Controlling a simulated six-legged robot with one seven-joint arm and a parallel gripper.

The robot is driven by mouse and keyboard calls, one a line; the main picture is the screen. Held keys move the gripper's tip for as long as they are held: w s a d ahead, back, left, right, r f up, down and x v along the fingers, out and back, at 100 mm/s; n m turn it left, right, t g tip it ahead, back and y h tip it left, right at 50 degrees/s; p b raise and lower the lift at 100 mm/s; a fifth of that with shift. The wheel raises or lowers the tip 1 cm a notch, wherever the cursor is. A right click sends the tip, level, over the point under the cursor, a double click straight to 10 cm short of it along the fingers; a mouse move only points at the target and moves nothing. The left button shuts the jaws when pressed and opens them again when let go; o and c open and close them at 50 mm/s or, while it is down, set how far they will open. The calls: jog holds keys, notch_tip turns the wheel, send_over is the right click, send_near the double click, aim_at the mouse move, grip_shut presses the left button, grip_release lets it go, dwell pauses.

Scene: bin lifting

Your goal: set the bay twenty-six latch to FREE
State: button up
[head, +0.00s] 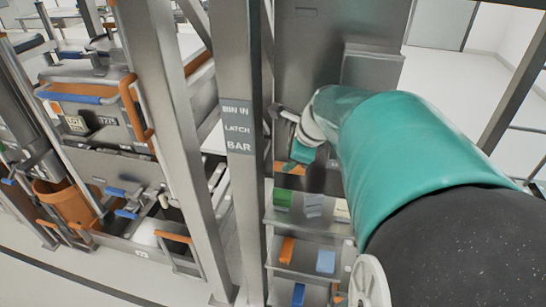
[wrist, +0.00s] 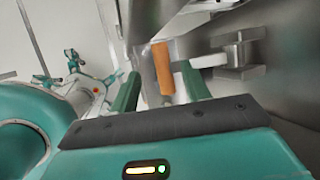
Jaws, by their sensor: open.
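In the wrist view an orange cylindrical handle (wrist: 162,68) stands nearly upright in front of a grey metal panel. A grey metal bracket (wrist: 236,56) is to its right; I cannot tell whether the two are joined. My gripper (wrist: 160,85) is open, with one teal finger on each side of the handle's line. I cannot tell whether the handle is between the fingertips or just beyond them. In the head view my gripper (head: 303,152) is beside the grey post, mostly hidden by my arm. No bay number or FREE mark is readable.
A grey post (head: 238,190) carries a sign (head: 237,127) reading BIN IN LATCH BAR. Shelves (head: 310,228) with green, orange and blue blocks are below my gripper. Open floor (head: 95,280) shows at lower left.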

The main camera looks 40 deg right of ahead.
jog(key=v, duration=0.5)
jog(key=shift+r, duration=0.1)
dwell(0.6)
jog(key=s+a+f+n, duration=0.1)
jog(key=s+a+n, duration=0.1)
jog(key=a+n, duration=1)
jog(key=s+a+f+n, duration=0.2)
jog(key=s+a+n, duration=0.1)
jog(key=a+n, duration=0.9)
jog(key=n, duration=0.3)
jog(key=shift+s+a+f+n, duration=0.15)
jog(key=shift+s+a+n, duration=0.1)
jog(key=shift+n, duration=0.15)
jog(key=shift+c, duration=1.2)
jog(key=shift+d, duration=0.15)
